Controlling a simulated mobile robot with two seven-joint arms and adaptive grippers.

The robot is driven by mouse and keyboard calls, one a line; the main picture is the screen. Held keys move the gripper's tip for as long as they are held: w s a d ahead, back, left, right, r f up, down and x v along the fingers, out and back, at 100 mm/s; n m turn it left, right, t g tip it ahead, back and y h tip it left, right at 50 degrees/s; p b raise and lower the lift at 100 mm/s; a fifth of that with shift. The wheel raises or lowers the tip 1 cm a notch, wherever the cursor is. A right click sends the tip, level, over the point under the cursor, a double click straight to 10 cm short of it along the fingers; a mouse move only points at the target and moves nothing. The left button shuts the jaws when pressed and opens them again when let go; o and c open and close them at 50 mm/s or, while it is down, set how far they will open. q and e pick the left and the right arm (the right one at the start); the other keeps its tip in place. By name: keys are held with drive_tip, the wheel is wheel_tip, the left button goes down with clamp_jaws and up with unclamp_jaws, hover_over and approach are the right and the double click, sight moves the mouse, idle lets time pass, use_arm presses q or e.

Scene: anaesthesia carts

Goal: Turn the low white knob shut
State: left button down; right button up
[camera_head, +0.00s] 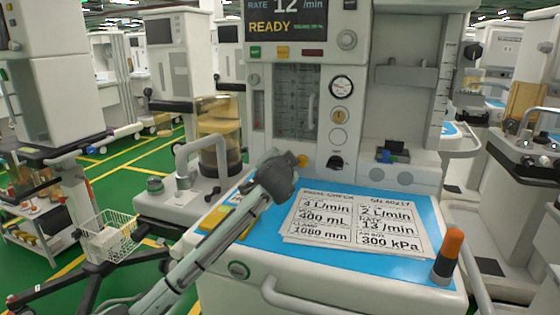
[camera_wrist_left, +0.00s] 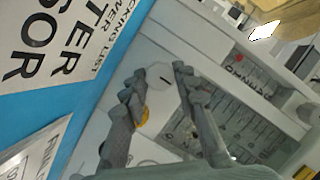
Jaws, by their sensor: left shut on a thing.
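The low white knob (camera_wrist_left: 158,88) is a pale disc with a short dark mark, seen between the two fingers in the left wrist view. In the head view it is hidden behind my left gripper (camera_head: 280,170), which is at the lower front panel of the anaesthesia machine (camera_head: 360,130). The fingers of this gripper (camera_wrist_left: 160,74) are closed on the knob, one on each side. A yellow knob (camera_head: 303,160) is just right of the gripper, partly covered by a finger in the wrist view. My right gripper is not in view.
A black knob (camera_head: 335,162) and a gauge (camera_head: 341,88) are on the panel to the right. Below is the blue worktop (camera_head: 400,262) with printed cards (camera_head: 350,218) and an orange-topped cylinder (camera_head: 450,255). An amber canister (camera_head: 220,140) with a pale pipe stands left.

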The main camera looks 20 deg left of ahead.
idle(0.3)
use_arm(q)
drive_tip(key=c, duration=1.2)
unclamp_jaws()
drive_tip(key=v, duration=1.2)
